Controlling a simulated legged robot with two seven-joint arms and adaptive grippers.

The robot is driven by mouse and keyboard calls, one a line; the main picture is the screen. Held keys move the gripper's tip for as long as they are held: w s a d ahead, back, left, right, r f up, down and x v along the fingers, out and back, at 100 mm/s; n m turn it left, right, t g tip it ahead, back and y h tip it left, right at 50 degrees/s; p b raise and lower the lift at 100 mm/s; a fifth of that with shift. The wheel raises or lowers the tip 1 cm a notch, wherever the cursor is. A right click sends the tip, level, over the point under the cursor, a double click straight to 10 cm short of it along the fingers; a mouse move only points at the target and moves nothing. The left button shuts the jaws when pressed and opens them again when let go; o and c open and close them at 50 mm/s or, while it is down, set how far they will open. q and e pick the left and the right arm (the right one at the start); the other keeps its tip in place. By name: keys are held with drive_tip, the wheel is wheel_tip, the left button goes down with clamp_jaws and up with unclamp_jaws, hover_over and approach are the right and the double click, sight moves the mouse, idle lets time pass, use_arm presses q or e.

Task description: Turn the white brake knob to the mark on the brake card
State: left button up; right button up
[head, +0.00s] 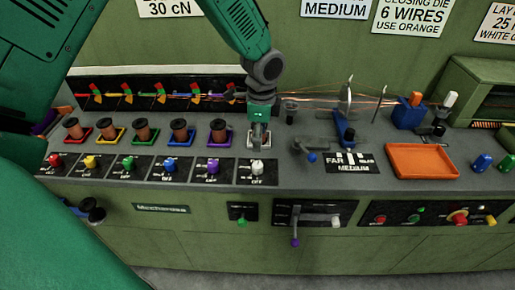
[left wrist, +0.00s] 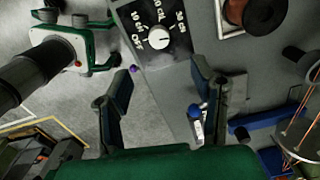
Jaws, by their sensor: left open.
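The white brake knob (head: 257,167) stands on a black dial plate, last in a row of coloured knobs. In the left wrist view the white knob (left wrist: 159,39) sits amid OFF, 10, 20 and 30 cN labels; I cannot tell which it points at. A white card (head: 170,8) reading 30 cN is on the wall, its top cut off. My left gripper (head: 259,138) is just behind the knob, over a white-edged square holder. In the wrist view its fingers (left wrist: 162,72) are spread with nothing between them, apart from the knob. My right gripper is not seen.
Copper spools (head: 180,132) stand in coloured holders to the left. Right of the knob are a small lever (head: 308,156), a blue stand with a disc (head: 346,132) and an orange tray (head: 422,161). A crank handle (head: 320,218) juts from the front panel.

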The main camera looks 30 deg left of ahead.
sight(258, 164)
use_arm(q)
drive_tip(key=s+d+m+t+y+b, duration=0.1)
drive_tip(key=d+m+y+b, duration=0.35)
drive_tip(key=m+b, duration=0.35)
drive_tip(key=shift+h, duration=0.25)
drive_tip(key=b+x, duration=0.1)
drive_tip(key=x, duration=1.1)
drive_tip(key=shift+b, duration=0.3)
drive_tip(key=shift+f, duration=0.35)
drive_tip(key=shift+a, duration=0.2)
drive_tip(key=shift+a, duration=0.1)
drive_tip(key=c, duration=1.1)
drive_tip(key=shift+c, duration=0.2)
